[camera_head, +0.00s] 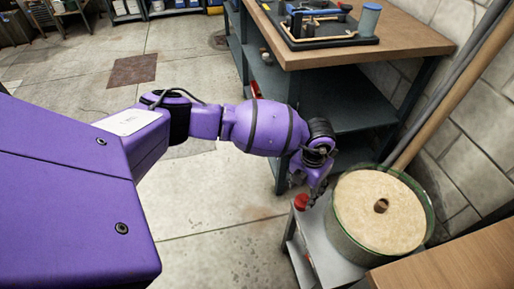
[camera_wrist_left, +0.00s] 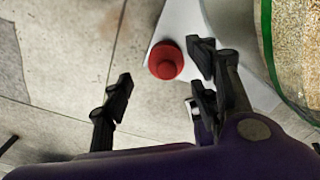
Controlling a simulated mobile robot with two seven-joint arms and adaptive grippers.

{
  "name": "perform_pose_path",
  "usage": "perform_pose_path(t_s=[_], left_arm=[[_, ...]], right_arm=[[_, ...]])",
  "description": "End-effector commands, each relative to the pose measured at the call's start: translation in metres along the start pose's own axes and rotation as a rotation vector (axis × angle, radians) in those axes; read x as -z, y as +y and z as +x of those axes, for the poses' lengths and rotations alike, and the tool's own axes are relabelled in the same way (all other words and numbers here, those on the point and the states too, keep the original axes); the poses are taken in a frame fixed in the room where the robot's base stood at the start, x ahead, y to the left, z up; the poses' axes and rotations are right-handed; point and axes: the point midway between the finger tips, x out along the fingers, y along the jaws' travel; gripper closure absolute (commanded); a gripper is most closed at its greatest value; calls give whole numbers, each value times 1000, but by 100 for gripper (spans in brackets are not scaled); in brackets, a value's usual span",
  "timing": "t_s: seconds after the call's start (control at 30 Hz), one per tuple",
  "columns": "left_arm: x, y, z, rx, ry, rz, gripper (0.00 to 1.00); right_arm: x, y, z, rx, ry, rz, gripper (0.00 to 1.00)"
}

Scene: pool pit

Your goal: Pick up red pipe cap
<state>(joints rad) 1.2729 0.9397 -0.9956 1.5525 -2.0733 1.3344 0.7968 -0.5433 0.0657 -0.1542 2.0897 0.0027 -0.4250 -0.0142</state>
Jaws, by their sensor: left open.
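The red pipe cap (camera_head: 301,202) stands near the corner of a small grey shelf stand (camera_head: 318,236) in the head view. In the left wrist view the red cap (camera_wrist_left: 166,60) lies beyond the fingertips, nearer the right finger. My left gripper (camera_wrist_left: 160,70) is open and empty, with its black fingers apart on either side of the cap's line. In the head view my left gripper (camera_head: 308,186) is just above and beside the cap, partly hidden by its own wrist. My right gripper is not in view.
A green drum (camera_head: 345,240) with a tan top stands right beside the cap on the stand. A workbench (camera_head: 410,35) with a wooden top is behind. Long pipes (camera_head: 450,85) lean at the right wall. Open floor (camera_head: 220,185) lies left of the stand.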

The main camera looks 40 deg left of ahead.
Motion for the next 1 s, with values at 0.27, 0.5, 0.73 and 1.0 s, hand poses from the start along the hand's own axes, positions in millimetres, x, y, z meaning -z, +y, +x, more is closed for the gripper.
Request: perform_pose_path(t_s=[0.27, 0.5, 0.73, 1.0], left_arm=[[3, -4, 41, 2, 2, 1, 45], [2, -4, 46, 3, -1, 2, 45], [2, -4, 45, 3, -1, 2, 70], [1, -4, 44, 3, -2, 2, 87]], right_arm=[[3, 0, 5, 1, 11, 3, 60], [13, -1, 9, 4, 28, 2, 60], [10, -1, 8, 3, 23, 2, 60], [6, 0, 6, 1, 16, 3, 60]])
